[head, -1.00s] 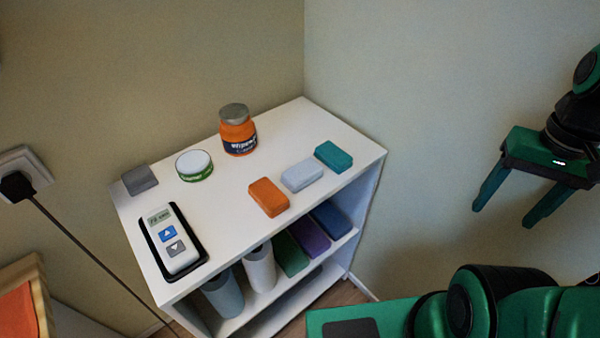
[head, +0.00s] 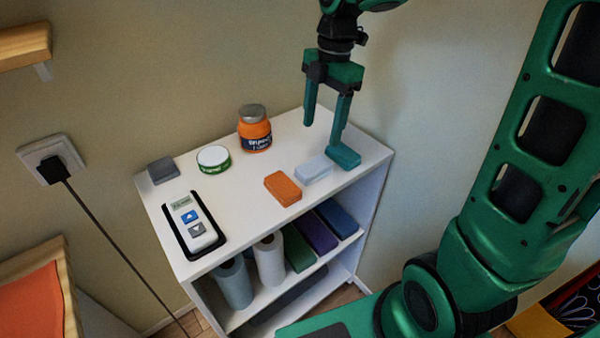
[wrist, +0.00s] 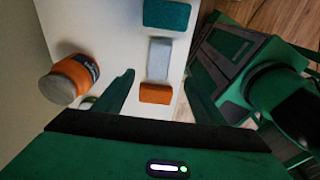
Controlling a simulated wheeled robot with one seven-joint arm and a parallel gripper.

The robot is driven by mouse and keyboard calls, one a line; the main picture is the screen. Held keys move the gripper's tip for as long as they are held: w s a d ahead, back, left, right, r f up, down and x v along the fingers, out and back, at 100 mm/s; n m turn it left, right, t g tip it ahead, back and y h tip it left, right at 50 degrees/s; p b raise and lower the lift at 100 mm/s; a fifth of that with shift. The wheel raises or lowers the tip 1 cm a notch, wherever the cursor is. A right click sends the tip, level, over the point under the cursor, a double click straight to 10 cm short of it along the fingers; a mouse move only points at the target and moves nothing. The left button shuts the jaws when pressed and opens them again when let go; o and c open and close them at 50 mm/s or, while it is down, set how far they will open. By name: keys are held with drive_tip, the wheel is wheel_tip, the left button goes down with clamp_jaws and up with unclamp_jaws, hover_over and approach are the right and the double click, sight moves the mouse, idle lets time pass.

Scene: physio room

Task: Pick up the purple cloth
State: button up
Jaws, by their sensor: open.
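The purple cloth (head: 319,235) is a flat folded block on the shelf under the white top. It lies between a green one (head: 298,249) and a blue one (head: 337,219). The top board hides its back part, and it does not show in the wrist view. My gripper (head: 322,140) is open and empty, pointing down above the right part of the top, by the teal block (head: 345,157). In the wrist view my gripper (wrist: 160,77) has its fingers apart, with the pale blue block (wrist: 159,59) and orange block (wrist: 156,93) seen between them.
On the white shelf unit's top (head: 240,205) stand an orange jar (head: 254,133), a white-green tin (head: 213,158), a grey block (head: 163,170) and a device on a black tray (head: 194,224). Two rolls (head: 269,261) stand left of the cloths. Walls close the back.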

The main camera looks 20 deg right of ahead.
sight(314, 164)
drive_tip(key=f, duration=0.3)
drive_tip(key=a+f, duration=0.1)
drive_tip(key=f, duration=0.6)
drive_tip(key=shift+a+f, duration=0.15)
drive_tip(key=shift+f, duration=0.25)
drive_tip(key=shift+c, duration=0.3)
drive_tip(key=c, duration=1.2)
drive_tip(key=shift+r, duration=0.1)
